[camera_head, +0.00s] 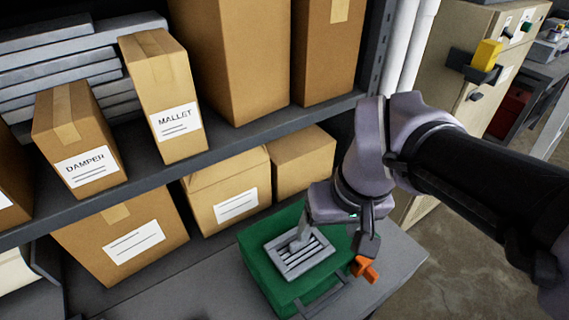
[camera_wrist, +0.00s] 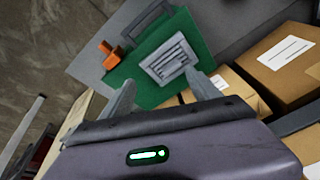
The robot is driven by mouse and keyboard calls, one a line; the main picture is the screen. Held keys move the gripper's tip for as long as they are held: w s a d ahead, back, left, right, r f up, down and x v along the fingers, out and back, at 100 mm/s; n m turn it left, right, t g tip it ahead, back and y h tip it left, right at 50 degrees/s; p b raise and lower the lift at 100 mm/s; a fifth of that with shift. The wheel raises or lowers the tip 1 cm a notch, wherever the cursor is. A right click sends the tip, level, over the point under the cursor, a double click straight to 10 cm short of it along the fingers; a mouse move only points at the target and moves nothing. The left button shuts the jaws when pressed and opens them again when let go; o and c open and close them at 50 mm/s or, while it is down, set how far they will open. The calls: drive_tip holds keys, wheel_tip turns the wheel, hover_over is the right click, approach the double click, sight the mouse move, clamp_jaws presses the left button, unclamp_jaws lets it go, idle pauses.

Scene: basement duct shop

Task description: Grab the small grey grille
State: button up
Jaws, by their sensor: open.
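The small grey grille (camera_head: 299,254), a square frame with slats, lies on the flat top of a green case (camera_head: 262,272). In the wrist view the grille (camera_wrist: 168,59) shows ahead of my fingers, with the green case (camera_wrist: 205,55) under it. My gripper (camera_head: 335,237) is above the case, with one finger in front of the grille's upper part in the head view. In the wrist view my gripper (camera_wrist: 163,95) is open, its two fingers apart with nothing between them. I cannot tell whether a finger touches the grille.
An orange object (camera_head: 364,268) is at the case's right edge, and a grey handle (camera_head: 322,299) is at its front. Cardboard boxes (camera_head: 228,195) stand behind on the lower shelf. The upper shelf (camera_head: 215,142) overhangs them. Grey surface (camera_head: 395,262) is clear at right.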

drive_tip(key=w+a+r+n+g+h+p, duration=0.1)
drive_tip(key=w+a+r+n+g+p, duration=0.1)
drive_tip(key=w+a+r+n+p, duration=0.45)
drive_tip(key=m+b, duration=0.2)
hover_over(300, 245)
drive_tip(key=w, duration=0.2)
drive_tip(key=shift+n, duration=0.25)
drive_tip(key=f, duration=1.3)
drive_tip(key=shift+s+d, duration=0.1)
drive_tip(key=shift+s, duration=0.15)
drive_tip(key=f, duration=0.1)
drive_tip(key=f+b, duration=0.1)
drive_tip(key=f, duration=0.1)
drive_tip(key=s+f, duration=0.1)
drive_tip(key=f, duration=0.1)
drive_tip(key=shift+b, duration=0.3)
drive_tip(key=shift+w+f, duration=0.15)
drive_tip(key=shift+f, duration=0.2)
clamp_jaws()
